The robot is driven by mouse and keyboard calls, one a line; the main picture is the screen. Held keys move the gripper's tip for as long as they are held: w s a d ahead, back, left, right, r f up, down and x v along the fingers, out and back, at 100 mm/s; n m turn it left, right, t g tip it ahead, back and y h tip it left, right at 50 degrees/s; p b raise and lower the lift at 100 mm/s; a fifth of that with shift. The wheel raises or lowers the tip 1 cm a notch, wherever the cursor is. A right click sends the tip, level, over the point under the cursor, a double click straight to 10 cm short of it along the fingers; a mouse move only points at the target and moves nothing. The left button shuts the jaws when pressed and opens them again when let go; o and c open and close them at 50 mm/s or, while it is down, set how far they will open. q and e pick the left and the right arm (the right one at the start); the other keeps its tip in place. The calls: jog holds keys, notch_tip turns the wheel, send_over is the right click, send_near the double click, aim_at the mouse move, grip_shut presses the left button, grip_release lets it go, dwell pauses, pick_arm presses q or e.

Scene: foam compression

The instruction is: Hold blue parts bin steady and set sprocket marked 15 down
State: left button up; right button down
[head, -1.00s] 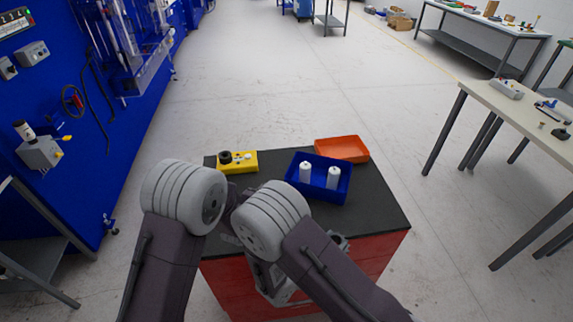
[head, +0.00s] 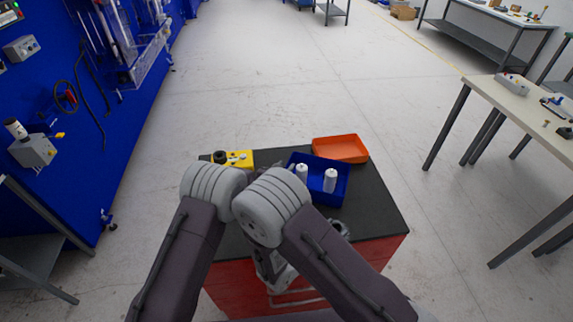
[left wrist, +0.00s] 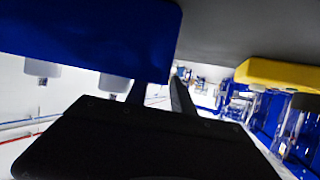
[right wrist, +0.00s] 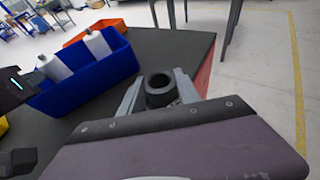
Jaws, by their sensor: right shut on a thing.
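The blue parts bin (head: 338,198) stands on the dark top of a red cabinet, holding two white cylinders. It also shows in the right wrist view (right wrist: 90,82) and upside down in the left wrist view (left wrist: 90,35). My left gripper (left wrist: 157,90) is at the bin's near-left side, its fingers apart beside the bin wall; contact is unclear. My right gripper (right wrist: 158,88) is shut on a dark ring-shaped part, apparently the sprocket (right wrist: 159,97), right of the bin near the cabinet edge. Its marking is not readable. My arms hide most of both grippers in the head view.
An orange tray (head: 340,149) sits behind the bin. A yellow block (head: 240,160) with a dark round part stands at the back left. The cabinet top (head: 378,208) is clear right of the bin. A workbench (head: 515,100) stands apart at right.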

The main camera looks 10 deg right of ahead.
pick_arm(q)
jog(key=shift+x, duration=1)
grip_shut()
jog(key=shift+r, duration=0.1)
dwell(0.7)
